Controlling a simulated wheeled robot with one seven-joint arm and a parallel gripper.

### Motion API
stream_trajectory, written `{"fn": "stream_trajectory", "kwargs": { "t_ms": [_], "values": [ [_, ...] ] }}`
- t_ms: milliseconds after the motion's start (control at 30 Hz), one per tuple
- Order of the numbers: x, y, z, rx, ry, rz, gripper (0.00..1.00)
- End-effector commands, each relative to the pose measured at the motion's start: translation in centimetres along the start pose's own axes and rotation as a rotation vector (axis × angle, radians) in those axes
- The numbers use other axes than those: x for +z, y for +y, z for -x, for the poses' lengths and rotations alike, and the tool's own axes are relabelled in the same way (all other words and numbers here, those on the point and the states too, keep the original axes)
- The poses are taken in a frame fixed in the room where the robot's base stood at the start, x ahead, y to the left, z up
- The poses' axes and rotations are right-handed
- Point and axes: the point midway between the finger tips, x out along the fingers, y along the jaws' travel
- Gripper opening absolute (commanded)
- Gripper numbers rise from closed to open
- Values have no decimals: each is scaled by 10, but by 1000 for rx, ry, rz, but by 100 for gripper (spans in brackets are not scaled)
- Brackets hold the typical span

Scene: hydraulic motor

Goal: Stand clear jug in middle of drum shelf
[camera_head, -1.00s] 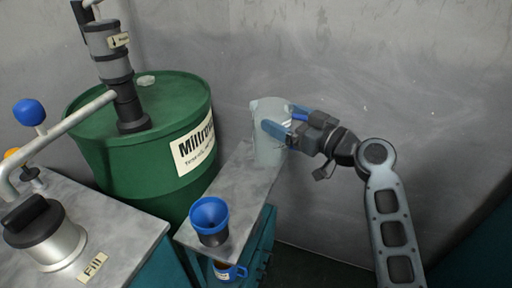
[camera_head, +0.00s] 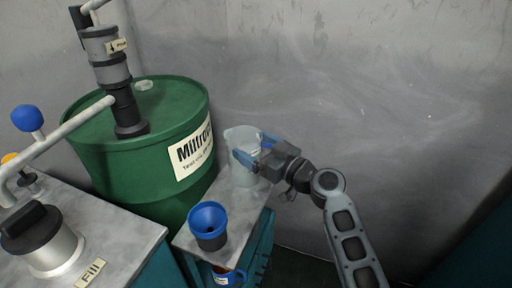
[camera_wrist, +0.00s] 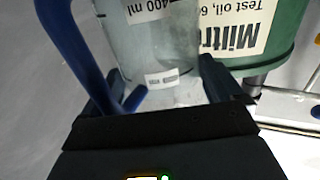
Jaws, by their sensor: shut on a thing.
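The clear jug (camera_head: 240,172) is upright at the far part of the narrow grey drum shelf (camera_head: 238,208), right of the green drum. My gripper (camera_head: 256,152) is shut on the jug from its right side. The jug's base is low over the shelf; I cannot tell whether it touches. In the wrist view the see-through jug (camera_wrist: 165,45) with its "400 ml" label stands between my fingers (camera_wrist: 165,92), and a blue handle runs down on the left.
A blue and black funnel cup (camera_head: 209,226) stands at the shelf's near end. A blue mug (camera_head: 228,275) hangs or sits below it. The green drum (camera_head: 140,165) with a pump borders the shelf on the left, and the grey wall (camera_head: 350,100) lies behind.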

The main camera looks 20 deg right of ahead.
Motion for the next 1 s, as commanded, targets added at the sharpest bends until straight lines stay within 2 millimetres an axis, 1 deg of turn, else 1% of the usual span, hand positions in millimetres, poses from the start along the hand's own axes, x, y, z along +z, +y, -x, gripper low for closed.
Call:
{"fn": "stream_trajectory", "kwargs": {
  "t_ms": [233, 267, 300, 333, 533, 667, 767, 1000],
  "values": [
    [3, 0, 0, 0, 1, 1, 40],
    [3, 0, 0, 0, 0, 1, 94],
    [2, 0, 0, 0, 0, 0, 98],
    [2, 0, 0, 0, 0, 0, 100],
    [2, 0, 0, 0, 0, 0, 100],
    [-2, 0, 0, 0, 0, 0, 100],
    [2, 1, 13, 2, -1, 0, 100],
    [2, 0, 64, 2, -1, 1, 100]
  ]
}}
